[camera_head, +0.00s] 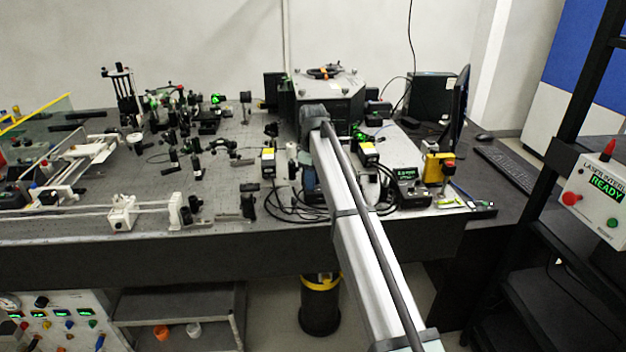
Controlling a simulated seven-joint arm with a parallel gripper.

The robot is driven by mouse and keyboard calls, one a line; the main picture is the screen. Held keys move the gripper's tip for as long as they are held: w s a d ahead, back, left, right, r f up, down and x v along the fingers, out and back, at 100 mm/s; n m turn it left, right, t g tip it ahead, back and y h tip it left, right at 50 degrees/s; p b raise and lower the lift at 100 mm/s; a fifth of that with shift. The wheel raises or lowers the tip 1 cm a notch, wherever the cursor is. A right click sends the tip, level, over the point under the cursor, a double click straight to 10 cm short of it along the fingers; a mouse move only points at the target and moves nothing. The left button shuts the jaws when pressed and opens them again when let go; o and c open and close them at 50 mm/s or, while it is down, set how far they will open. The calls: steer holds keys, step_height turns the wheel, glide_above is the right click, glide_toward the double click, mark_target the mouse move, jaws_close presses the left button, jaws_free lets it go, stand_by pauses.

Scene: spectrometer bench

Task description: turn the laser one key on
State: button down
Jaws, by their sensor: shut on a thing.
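I cannot make out the laser one key; it is too small or hidden. A small black controller (410,188) with a lit green display stands on the right part of the bench; its label is too small to read. Two black boxes with yellow labels stand on the bench, one left of my arm (268,160) and one right of it (368,153). My arm reaches from the lower right up over the bench to a dark joint near the large grey housing. My gripper cannot be seen; the arm covers part of the bench there.
The optical bench (95,230) carries many small mounts and loose black cables. The grey housing (330,98) stands at the back. A monitor (460,110) and a yellow device (437,168) stand at right. A box reading READY (603,190) hangs far right. A rack with green displays (60,325) is lower left.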

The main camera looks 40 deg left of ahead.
steer(key=m, duration=0.5)
steer(key=shift+m, duration=0.3)
steer(key=m, duration=0.4)
steer(key=shift+m, duration=0.4)
steer(key=c, duration=1)
jaws_free()
steer(key=shift+o, duration=0.2)
steer(key=shift+r, duration=0.1)
step_height(320, 180, up, 14)
